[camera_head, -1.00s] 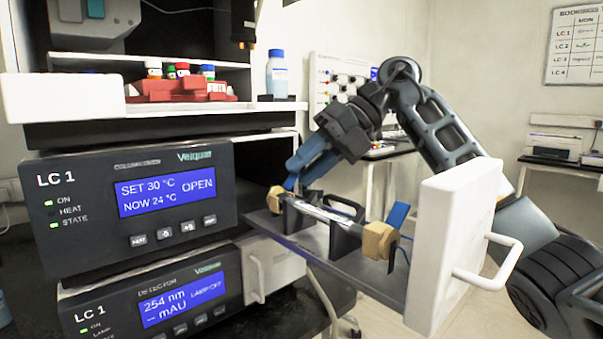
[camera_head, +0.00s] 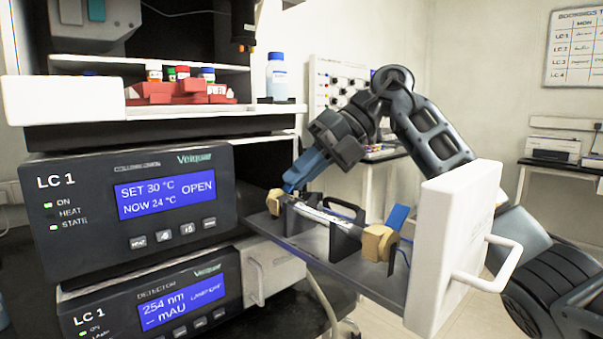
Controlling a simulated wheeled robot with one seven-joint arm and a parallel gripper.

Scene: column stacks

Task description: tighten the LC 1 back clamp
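The LC 1 column oven (camera_head: 140,205) has its drawer (camera_head: 340,262) pulled out. A column (camera_head: 325,216) lies along the drawer between two dark holders. The tan back clamp (camera_head: 274,202) is at its far left end, close to the oven. The tan front clamp (camera_head: 378,240), with a raised blue lever (camera_head: 398,217), is at the near right end. My gripper (camera_head: 290,184) reaches down from the upper right, its blue end at the back clamp. It covers part of that clamp, and its lever cannot be told apart from the blue end. I cannot tell the finger opening or contact.
The white drawer front (camera_head: 455,245) with its handle (camera_head: 495,265) stands to the right of the clamps. The detector (camera_head: 150,300) is below the oven. Red vial racks (camera_head: 180,92) and a blue-capped bottle (camera_head: 276,75) stand above.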

